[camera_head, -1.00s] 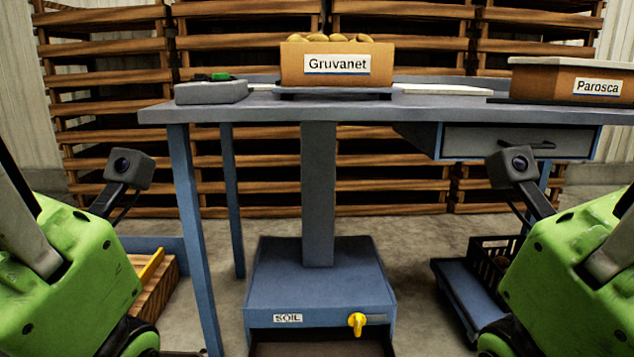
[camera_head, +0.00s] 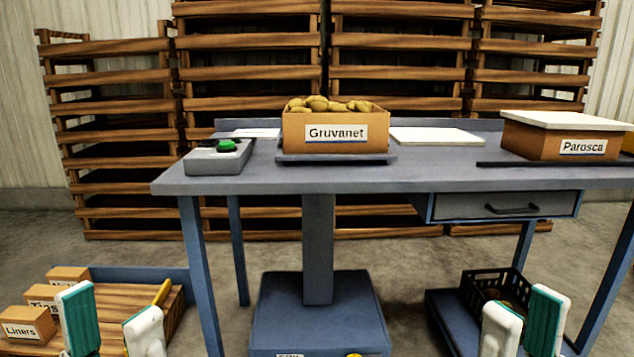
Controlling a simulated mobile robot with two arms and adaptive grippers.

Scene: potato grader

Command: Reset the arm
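My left gripper (camera_head: 112,325) shows at the bottom left, its two white fingers with teal pads spread apart and nothing between them. My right gripper (camera_head: 523,325) shows at the bottom right, also with its fingers apart and empty. Both are low, in front of the blue-grey table (camera_head: 430,165) and below its top. Only the fingers show; the rest of both arms is out of frame.
The Gruvanet box (camera_head: 292,135) of potatoes stands mid-table, the lidded Parosca box (camera_head: 525,143) at right, a grey button box (camera_head: 205,160) at left. Labelled boxes (camera_head: 68,273) sit on a low pallet at left. A black crate (camera_head: 478,283) is under the table's right side.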

